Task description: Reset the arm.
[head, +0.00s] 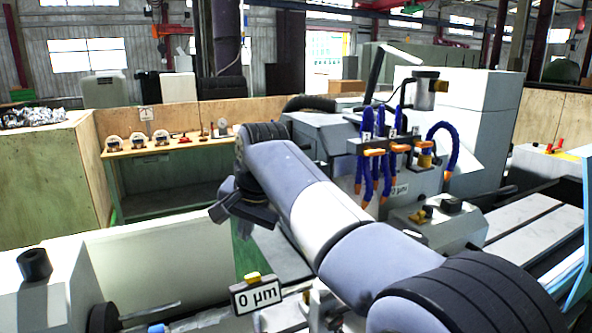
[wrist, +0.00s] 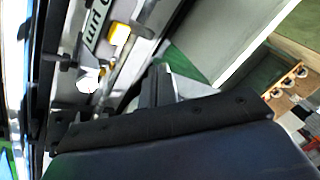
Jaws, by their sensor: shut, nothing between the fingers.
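My arm reaches from the lower right up across the middle of the head view, and its wrist bends down at the far end. My gripper (head: 228,208) hangs there, dark grey, over the front of the grinder and apart from the surfaces around it. In the wrist view, my gripper (wrist: 156,86) shows as short dark fingers held together beyond a black bolted edge. It is shut and empty. The fingertips are small and partly hidden in both views.
A "0 µm" sign (head: 257,296) with a yellow top stands below my arm. Blue coolant hoses (head: 367,165) with orange fittings rise right of my arm. A bench (head: 165,148) with several dial gauges is behind. A dark knob (head: 35,264) stands at left.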

